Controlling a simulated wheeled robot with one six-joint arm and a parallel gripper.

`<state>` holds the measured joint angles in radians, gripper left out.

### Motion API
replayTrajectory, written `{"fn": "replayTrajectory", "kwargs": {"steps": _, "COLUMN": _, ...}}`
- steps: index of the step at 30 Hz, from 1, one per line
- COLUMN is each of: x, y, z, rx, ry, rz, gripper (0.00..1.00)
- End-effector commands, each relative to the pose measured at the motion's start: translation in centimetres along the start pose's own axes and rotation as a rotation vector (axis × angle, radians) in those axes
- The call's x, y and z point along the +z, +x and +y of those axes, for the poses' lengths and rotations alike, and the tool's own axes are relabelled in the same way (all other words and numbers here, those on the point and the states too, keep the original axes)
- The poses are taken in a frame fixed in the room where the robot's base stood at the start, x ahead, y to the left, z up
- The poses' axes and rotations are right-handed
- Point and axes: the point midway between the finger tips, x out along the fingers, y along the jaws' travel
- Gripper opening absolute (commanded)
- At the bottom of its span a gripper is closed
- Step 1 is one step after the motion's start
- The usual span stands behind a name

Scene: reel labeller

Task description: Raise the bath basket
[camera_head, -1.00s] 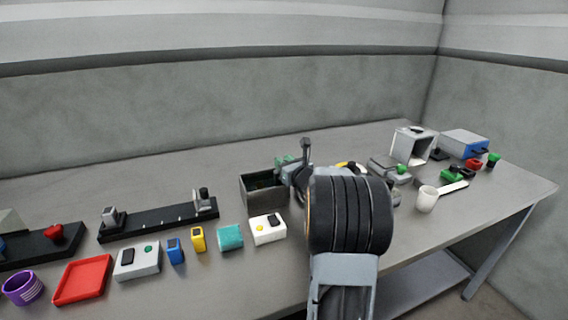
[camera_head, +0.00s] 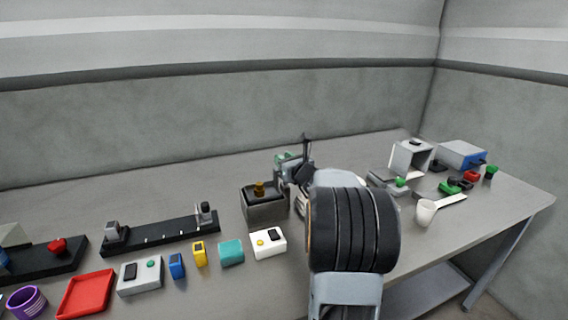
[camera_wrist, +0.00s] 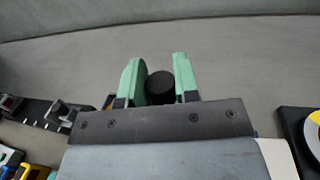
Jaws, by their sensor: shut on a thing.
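The bath is a dark grey open-topped box (camera_head: 265,212) near the middle of the table in the head view. A dark basket (camera_head: 251,194) shows level with its rim, with a small gold-brown piece (camera_head: 259,188) standing on it. My gripper (camera_head: 288,158) is just behind and right of the bath, above its rim. In the wrist view, my gripper's green fingers (camera_wrist: 155,82) are shut on a round black knob (camera_wrist: 160,86). My arm hides what the knob is joined to.
A black rail (camera_head: 160,235) lies to the left. A white cup (camera_head: 426,212) and a grey frame (camera_head: 411,158) stand to the right. The table behind the bath is clear.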

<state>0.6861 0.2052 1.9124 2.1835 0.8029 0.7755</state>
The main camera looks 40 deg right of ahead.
Motion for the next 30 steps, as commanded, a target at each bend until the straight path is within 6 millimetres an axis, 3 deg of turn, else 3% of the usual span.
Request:
{"fn": "replayTrajectory", "kwargs": {"steps": 4, "x": 0.7, "y": 0.0, "z": 0.0, "rx": 0.0, "ry": -0.003, "rz": -0.016, "gripper": 0.0}}
{"fn": "replayTrajectory", "kwargs": {"steps": 5, "x": 0.8, "y": 0.0, "z": 0.0, "rx": 0.0, "ry": -0.003, "rz": -0.016, "gripper": 0.3}}
{"fn": "replayTrajectory", "kwargs": {"steps": 13, "x": 0.5, "y": 0.0, "z": 0.0, "rx": 0.0, "ry": -0.003, "rz": -0.011, "gripper": 0.55}}
{"fn": "replayTrajectory", "kwargs": {"steps": 23, "x": 0.4, "y": -0.6, "z": -0.1, "rx": -0.002, "ry": -0.002, "rz": -0.009, "gripper": 0.55}}
{"fn": "replayTrajectory", "kwargs": {"steps": 30, "x": 0.4, "y": -4.8, "z": -0.1, "rx": -0.004, "ry": -0.004, "rz": -0.01, "gripper": 0.55}}
